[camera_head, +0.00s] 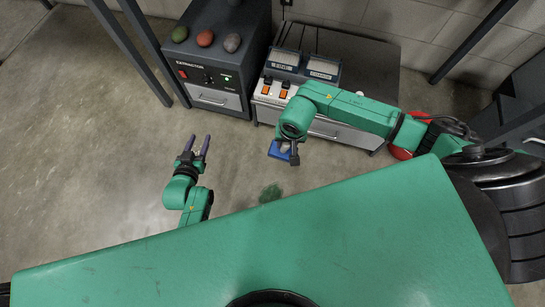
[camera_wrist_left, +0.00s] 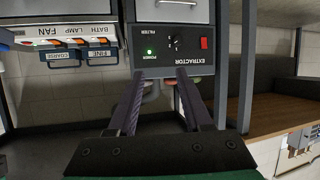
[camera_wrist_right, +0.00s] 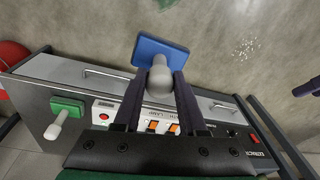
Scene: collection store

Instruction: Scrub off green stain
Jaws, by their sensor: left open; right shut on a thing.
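A green stain (camera_head: 270,193) lies on the concrete floor near the front edge of my green body. My right gripper (camera_head: 294,156) is shut on the pale handle of a blue scrubber (camera_head: 278,151), held apart from the stain, farther back in the head view. In the right wrist view the blue pad (camera_wrist_right: 160,52) and its rounded handle (camera_wrist_right: 160,80) show between the fingers. A green scrubber (camera_wrist_right: 68,110) with a pale handle rests on the cabinet top. My left gripper (camera_head: 198,143) is open and empty, left of the stain.
The extractor unit (camera_head: 205,75) carries several coloured stones. A grey cabinet (camera_head: 345,65) with switches and COARSE and FINE trays stands beside it. A red rounded object (camera_head: 401,153) is partly behind my right arm. White specks (camera_wrist_right: 243,48) lie on the floor. Floor at left is clear.

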